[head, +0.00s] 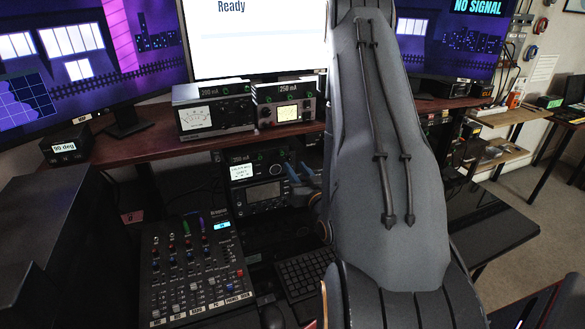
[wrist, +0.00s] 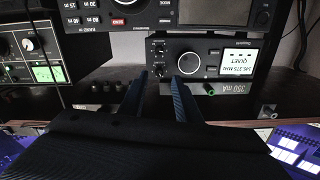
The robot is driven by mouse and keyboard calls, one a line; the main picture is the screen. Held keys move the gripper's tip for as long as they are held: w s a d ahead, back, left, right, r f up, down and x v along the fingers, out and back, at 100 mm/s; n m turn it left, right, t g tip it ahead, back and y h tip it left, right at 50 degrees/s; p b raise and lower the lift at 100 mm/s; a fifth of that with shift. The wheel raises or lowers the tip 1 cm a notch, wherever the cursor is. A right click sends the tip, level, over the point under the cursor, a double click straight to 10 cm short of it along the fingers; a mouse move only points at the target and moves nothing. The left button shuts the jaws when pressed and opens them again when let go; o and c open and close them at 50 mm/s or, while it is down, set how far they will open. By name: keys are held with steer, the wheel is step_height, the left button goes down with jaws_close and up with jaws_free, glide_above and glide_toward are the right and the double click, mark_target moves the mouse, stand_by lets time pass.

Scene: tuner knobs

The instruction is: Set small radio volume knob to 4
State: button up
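The small radio (wrist: 222,64) is a black box with a lit white display reading QUIET, shown upside down in the wrist view. Its face has one large round knob (wrist: 188,63) and two small knobs (wrist: 158,50) near the edge. Their markings are too small to read, so I cannot tell which is the volume knob or its setting. In the head view the radio's display (head: 241,172) shows on the lower shelf. My gripper (wrist: 158,76) is open and empty, its two blue fingers apart just in front of the small knobs. The fingers also show in the head view (head: 294,180).
A larger radio (head: 263,192) sits directly below the small one. Two metered boxes (head: 213,112) (head: 288,104) stand on the upper shelf. A mixer (head: 190,268) and a keyboard (head: 302,274) lie on the desk in front. My arm covers much of the right side.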

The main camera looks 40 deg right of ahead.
steer(key=shift+b+v, duration=0.5)
steer(key=shift+v, duration=1.6)
steer(key=w+a+f+n+g+y, duration=0.35)
steer(key=a+g, duration=0.35)
steer(key=a, duration=0.3)
steer(key=s+a+r+g, duration=0.2)
steer(key=s+a+g, duration=0.2)
steer(key=s+a, duration=0.3)
steer(key=s+a+r+n+g+b, duration=0.1)
steer(key=s+a+r+g, duration=0.2)
steer(key=s+a+g, duration=0.2)
steer(key=s+a+y, duration=0.1)
steer(key=s+a, duration=0.1)
steer(key=a, duration=0.1)
steer(key=shift+s, duration=0.25)
steer(key=shift+a, duration=0.1)
